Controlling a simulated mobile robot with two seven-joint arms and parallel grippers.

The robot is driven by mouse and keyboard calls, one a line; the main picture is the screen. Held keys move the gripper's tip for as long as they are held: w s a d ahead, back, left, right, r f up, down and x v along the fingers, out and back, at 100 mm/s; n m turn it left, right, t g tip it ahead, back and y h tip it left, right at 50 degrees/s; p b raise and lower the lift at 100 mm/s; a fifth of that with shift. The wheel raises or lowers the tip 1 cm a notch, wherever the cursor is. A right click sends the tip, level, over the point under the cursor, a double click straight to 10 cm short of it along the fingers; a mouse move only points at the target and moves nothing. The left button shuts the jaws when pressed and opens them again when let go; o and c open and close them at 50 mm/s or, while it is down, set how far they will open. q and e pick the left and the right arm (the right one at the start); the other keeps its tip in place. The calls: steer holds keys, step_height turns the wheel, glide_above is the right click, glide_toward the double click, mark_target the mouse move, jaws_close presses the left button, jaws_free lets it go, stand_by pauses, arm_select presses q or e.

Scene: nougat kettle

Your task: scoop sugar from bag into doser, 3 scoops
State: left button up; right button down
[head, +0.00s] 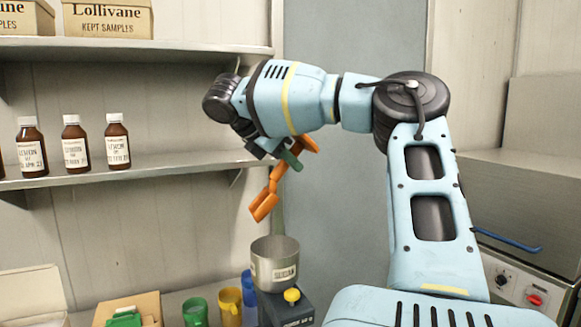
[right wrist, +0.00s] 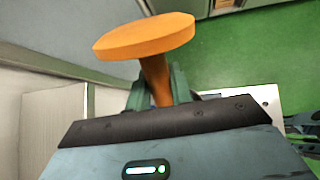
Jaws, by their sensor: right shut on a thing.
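My right gripper (head: 289,159) is shut on an orange scoop (head: 265,203), which is tilted with its bowl end down. In the right wrist view the green fingers (right wrist: 160,88) close around the scoop's orange handle (right wrist: 155,78), and its round end (right wrist: 145,38) faces the camera. The doser (head: 275,268), a grey metal hopper with a label, stands below the scoop, apart from it. I cannot see sugar in the scoop or the hopper's inside. I cannot make out a sugar bag.
An open box (head: 128,309) is further left. Brown bottles (head: 75,143) line the shelf (head: 150,166). A panel with a red knob (head: 535,299) is at right.

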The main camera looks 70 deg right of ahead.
steer(key=r+t+y, duration=0.1)
steer(key=t+y, duration=0.2)
steer(key=shift+s+d+r+m, duration=0.1)
steer(key=shift+s+r+m, duration=0.1)
steer(key=shift+r+m, duration=0.15)
steer(key=r+t+y, duration=0.1)
steer(key=y, duration=0.1)
steer(key=t+y, duration=0.1)
steer(key=t, duration=0.1)
steer(key=shift+w+r+t+y, duration=0.1)
steer(key=shift+r+t+y, duration=0.2)
steer(key=shift+r+y, duration=0.1)
stand_by(0.4)
